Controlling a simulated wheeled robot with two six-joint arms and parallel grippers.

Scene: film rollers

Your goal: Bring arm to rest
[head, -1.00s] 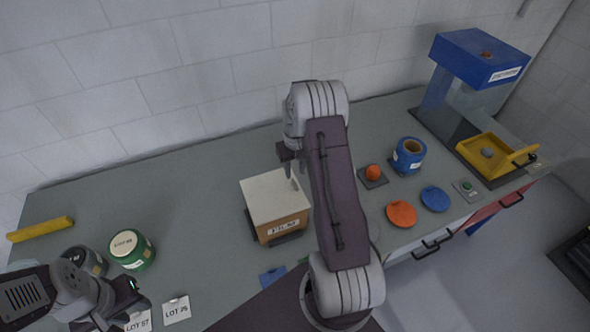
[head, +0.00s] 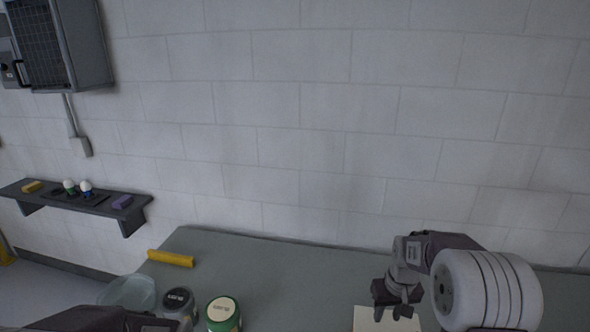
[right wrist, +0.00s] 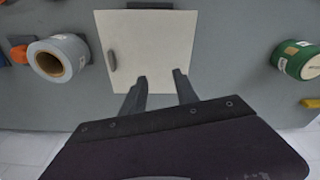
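My right gripper (head: 397,312) hangs above a box with a pale lid (head: 372,324) at the bottom of the head view. In the right wrist view the two fingers (right wrist: 160,77) are apart with nothing between them. The pale lid (right wrist: 148,35) with its small grey handle (right wrist: 112,60) lies beyond the fingertips. Part of my left arm (head: 95,319) shows at the bottom left of the head view; its gripper is out of frame.
A green roll (head: 223,314), a dark roll (head: 179,304), a clear round dish (head: 128,292) and a yellow bar (head: 171,258) are on the bench's left part. A blue roll (right wrist: 57,58) shows in the wrist view. A wall shelf (head: 75,200) holds small items.

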